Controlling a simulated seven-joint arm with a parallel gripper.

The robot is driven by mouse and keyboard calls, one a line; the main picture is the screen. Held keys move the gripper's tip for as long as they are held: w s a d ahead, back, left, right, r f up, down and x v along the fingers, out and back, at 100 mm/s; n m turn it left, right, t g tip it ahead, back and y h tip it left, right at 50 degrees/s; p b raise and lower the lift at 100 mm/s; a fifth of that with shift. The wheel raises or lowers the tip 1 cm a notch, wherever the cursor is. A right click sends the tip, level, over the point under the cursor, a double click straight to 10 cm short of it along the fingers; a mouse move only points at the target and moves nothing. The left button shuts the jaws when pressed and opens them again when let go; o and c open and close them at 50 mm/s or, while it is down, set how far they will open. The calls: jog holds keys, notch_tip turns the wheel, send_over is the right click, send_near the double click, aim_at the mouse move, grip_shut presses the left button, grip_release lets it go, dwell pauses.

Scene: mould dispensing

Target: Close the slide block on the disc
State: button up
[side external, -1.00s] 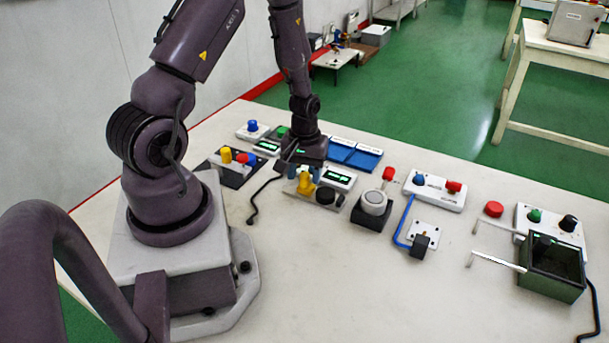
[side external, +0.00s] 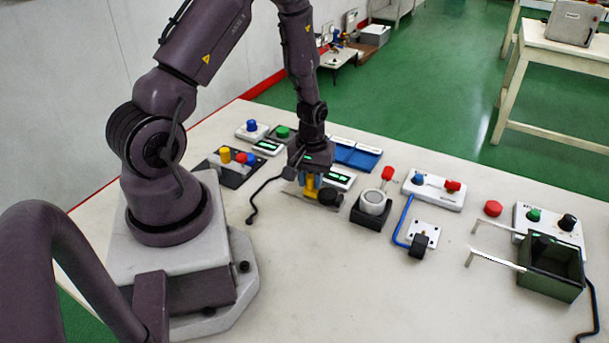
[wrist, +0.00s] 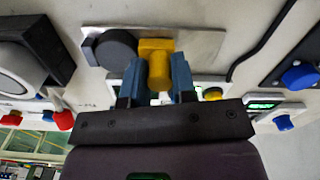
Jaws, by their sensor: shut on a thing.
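The yellow slide block (wrist: 157,62) stands on a grey metal plate (wrist: 204,42) in the wrist view. The dark round disc (wrist: 110,47) is on the same plate, just left of the block. Their edges look very close or touching; I cannot tell which. My gripper (wrist: 157,76) is shut on the block, with one blue finger on each side. In the side external view my gripper (side external: 310,183) is low over the plate, partly hiding the block (side external: 310,190), and the disc (side external: 328,196) sits just right of it.
A black block with a round white top (side external: 373,202) stands right of the plate. A black cable (side external: 262,195) lies on the left. The front of the table is clear.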

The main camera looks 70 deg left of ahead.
aim_at(312, 176)
jog(key=o, duration=0.9)
jog(key=shift+r, duration=0.1)
notch_tip(312, 176, up, 13)
jog(key=shift+f, duration=0.1)
